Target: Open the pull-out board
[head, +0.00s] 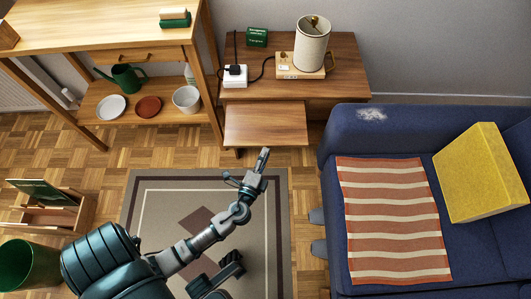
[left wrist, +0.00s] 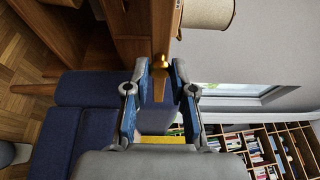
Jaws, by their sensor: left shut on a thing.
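The pull-out board (head: 265,125) is a flat wooden panel that sticks out from the front of the small wooden side table (head: 345,75), below its top. A small brass knob (left wrist: 160,60) shows in the left wrist view, between and around the tips of my fingers. My left gripper (head: 263,158) is at the middle of the board's front edge. In the left wrist view its fingers (left wrist: 160,72) are shut on the knob. The knob is hidden in the head view. My right gripper does not show clearly.
A lamp (head: 312,45) and a plugged charger (head: 235,75) stand on the side table. The blue sofa (head: 350,135) is close on the right. A wooden shelf unit (head: 95,30) stands on the left. The rug (head: 155,185) before the board is clear of loose objects.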

